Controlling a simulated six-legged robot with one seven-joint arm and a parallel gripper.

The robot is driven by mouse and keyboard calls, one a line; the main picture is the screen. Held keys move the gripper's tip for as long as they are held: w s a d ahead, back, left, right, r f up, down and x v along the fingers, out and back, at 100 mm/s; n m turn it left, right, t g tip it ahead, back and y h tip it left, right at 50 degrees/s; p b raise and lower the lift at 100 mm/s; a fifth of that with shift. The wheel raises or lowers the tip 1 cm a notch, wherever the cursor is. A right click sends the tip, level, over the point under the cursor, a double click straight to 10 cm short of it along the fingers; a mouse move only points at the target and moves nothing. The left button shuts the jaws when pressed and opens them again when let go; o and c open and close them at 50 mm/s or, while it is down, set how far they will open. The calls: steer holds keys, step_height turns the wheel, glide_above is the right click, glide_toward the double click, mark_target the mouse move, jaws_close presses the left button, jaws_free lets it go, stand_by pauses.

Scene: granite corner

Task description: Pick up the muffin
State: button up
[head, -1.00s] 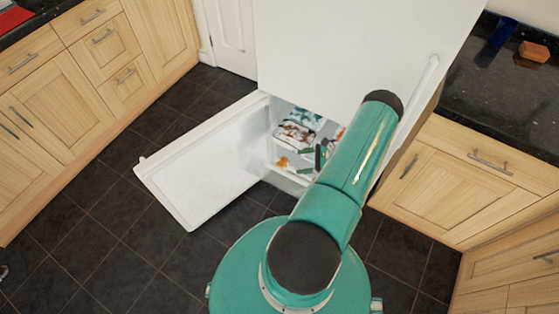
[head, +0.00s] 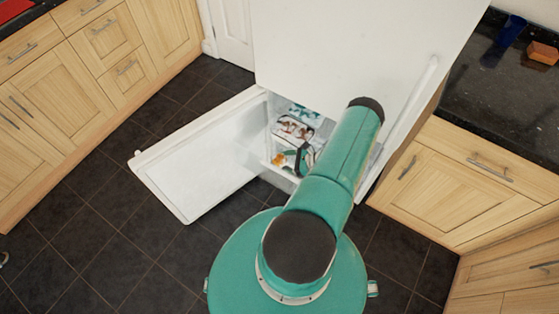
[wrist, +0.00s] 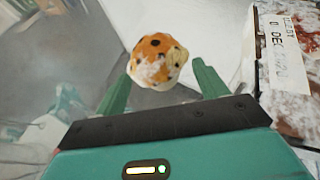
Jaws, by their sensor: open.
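The muffin (wrist: 158,60) is orange-brown on top with dark spots and a pale base. In the wrist view it sits just beyond and between the tips of my open gripper (wrist: 160,84), with no clear contact. In the head view the muffin (head: 279,159) is a small orange shape low in the open lower compartment of the white fridge-freezer. My gripper (head: 301,157) is inside that compartment beside the muffin, partly hidden by my arm.
Frosty packages (wrist: 291,75) stand close to the right finger. The open door (head: 195,165) extends to the left over dark floor tiles. The closed upper door (head: 350,50) is above. Wooden cabinets (head: 460,180) stand at the right.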

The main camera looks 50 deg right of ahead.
mark_target(284, 159)
steer(key=shift+w+a+f, duration=0.15)
steer(key=shift+w, duration=0.1)
steer(key=c, duration=0.7)
step_height(284, 159, up, 10)
steer(key=shift+r, duration=0.1)
stand_by(0.3)
steer(key=shift+w, duration=0.1)
